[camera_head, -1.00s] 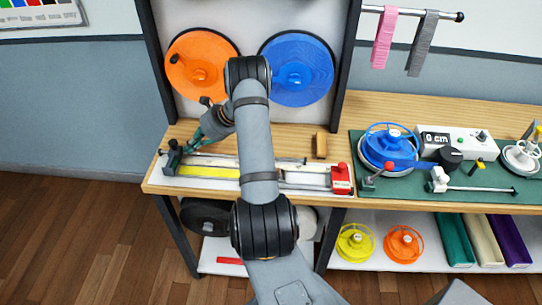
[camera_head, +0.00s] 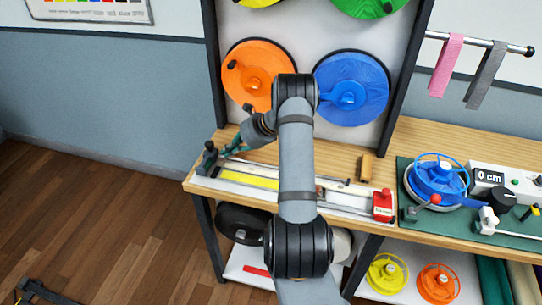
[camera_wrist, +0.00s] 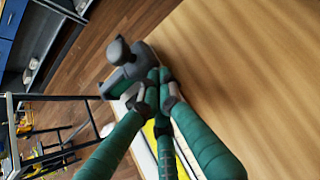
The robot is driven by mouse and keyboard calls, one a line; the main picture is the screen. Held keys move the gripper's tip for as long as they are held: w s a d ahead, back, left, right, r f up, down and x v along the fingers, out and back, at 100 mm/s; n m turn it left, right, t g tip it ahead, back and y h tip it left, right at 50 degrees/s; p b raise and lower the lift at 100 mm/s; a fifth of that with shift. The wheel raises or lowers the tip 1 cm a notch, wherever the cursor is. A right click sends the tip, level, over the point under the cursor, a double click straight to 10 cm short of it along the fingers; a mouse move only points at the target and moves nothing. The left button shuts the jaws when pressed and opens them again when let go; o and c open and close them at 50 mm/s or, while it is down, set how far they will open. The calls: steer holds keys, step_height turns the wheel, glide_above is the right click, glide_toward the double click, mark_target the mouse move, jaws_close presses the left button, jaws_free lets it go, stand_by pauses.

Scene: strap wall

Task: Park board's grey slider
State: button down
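The measuring board (camera_head: 345,208) lies along the bench's front edge, with a yellow strip (camera_head: 250,181) and a rail. A grey block with a round knob (camera_head: 207,158), apparently the grey slider, stands at its left end; the wrist view shows this knob (camera_wrist: 118,50) too. My gripper (camera_head: 226,153) is at the left end of the board, just right of the block. In the wrist view, my green fingers (camera_wrist: 157,77) come together at the tips beside the block. Whether they touch it or pinch anything thin is unclear. My arm hides the middle of the board.
A red block (camera_head: 382,206) sits at the board's right end. A small wooden block (camera_head: 366,167) stands behind it. Orange (camera_head: 262,85) and blue (camera_head: 365,95) discs hang on the panel behind. The wooden bench top between board and panel is mostly clear.

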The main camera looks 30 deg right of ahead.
steer(key=s+d, duration=0.2)
steer(key=d, duration=0.1)
steer(key=shift+s+d+r+b, duration=0.1)
steer(key=shift+s+r+b, duration=0.2)
steer(key=shift+s+r, duration=0.1)
steer(key=b+v, duration=0.1)
steer(key=v, duration=0.7)
steer(key=shift+s+r, duration=0.25)
steer(key=p+x, duration=0.1)
steer(key=x, duration=0.8)
steer(key=shift+w+a, duration=0.2)
steer(key=w+a, duration=0.1)
steer(key=w+a+p, duration=0.1)
steer(key=w, duration=0.1)
steer(key=shift+a+f, duration=0.3)
steer(key=shift+a, duration=0.1)
steer(key=shift+s+d, duration=0.3)
steer(key=shift+d, duration=0.05)
